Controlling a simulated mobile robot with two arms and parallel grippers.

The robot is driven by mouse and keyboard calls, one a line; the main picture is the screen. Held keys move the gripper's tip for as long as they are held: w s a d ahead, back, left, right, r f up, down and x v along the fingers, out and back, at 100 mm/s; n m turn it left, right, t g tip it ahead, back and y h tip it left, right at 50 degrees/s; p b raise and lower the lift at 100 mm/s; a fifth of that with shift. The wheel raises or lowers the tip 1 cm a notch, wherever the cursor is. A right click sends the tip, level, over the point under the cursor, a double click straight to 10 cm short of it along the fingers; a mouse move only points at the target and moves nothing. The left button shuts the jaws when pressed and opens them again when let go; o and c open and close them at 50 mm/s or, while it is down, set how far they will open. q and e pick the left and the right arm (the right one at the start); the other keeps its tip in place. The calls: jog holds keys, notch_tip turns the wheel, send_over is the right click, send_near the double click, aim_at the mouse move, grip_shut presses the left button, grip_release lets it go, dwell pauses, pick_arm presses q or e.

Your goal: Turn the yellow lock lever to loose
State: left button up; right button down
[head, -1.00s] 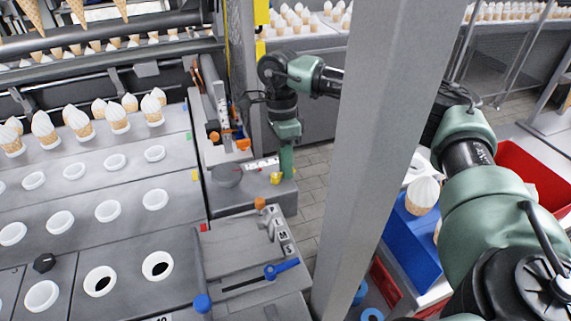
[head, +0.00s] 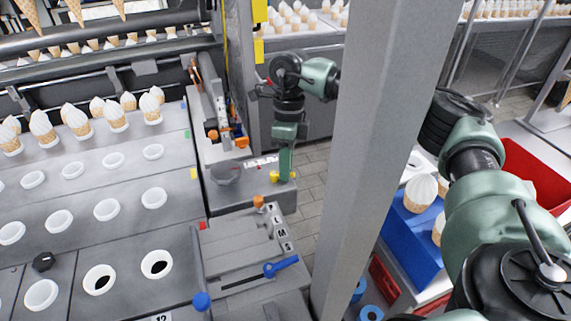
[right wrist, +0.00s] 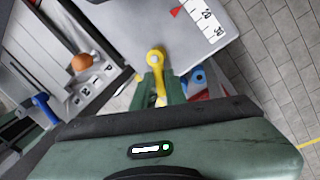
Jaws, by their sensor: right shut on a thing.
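The yellow lock lever (head: 274,176) sits on the right end of the grey block with a round grey disc (head: 225,172). In the right wrist view the lever (right wrist: 155,60) shows its round yellow end, and its arm runs down between my green fingers. My right gripper (head: 285,172) reaches down from above and is shut on the lever. In the right wrist view the gripper (right wrist: 159,90) hides the lever's lower part. Whether the lever stands at loose or locked I cannot tell.
A grey post (head: 368,150) stands in front of my right arm. A blue-handled slider (head: 281,266) and an orange knob (head: 259,201) lie nearer. A number scale with a red pointer (right wrist: 176,13) is beside the lever. Ice cream cones stand in the plate at left.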

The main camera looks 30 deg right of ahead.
jog(key=m, duration=0.3)
jog(key=a+m+t, duration=0.1)
jog(key=m, duration=0.1)
jog(key=shift+s+m+y, duration=0.3)
jog(key=shift+s, duration=0.1)
jog(key=m, duration=0.2)
jog(key=a+m+t, duration=0.1)
jog(key=m, duration=0.2)
jog(key=shift+s+a+r+b, duration=0.1)
jog(key=shift+s+b, duration=0.05)
jog(key=shift+b, duration=0.25)
jog(key=shift+m, duration=0.3)
jog(key=c, duration=1.5)
grip_release()
jog(key=shift+o, duration=0.2)
notch_tip(320, 180, up, 8)
jog(key=d, duration=0.1)
jog(key=shift+d+f+b, duration=0.2)
jog(key=shift+b, duration=0.2)
jog(key=shift+s, duration=0.15)
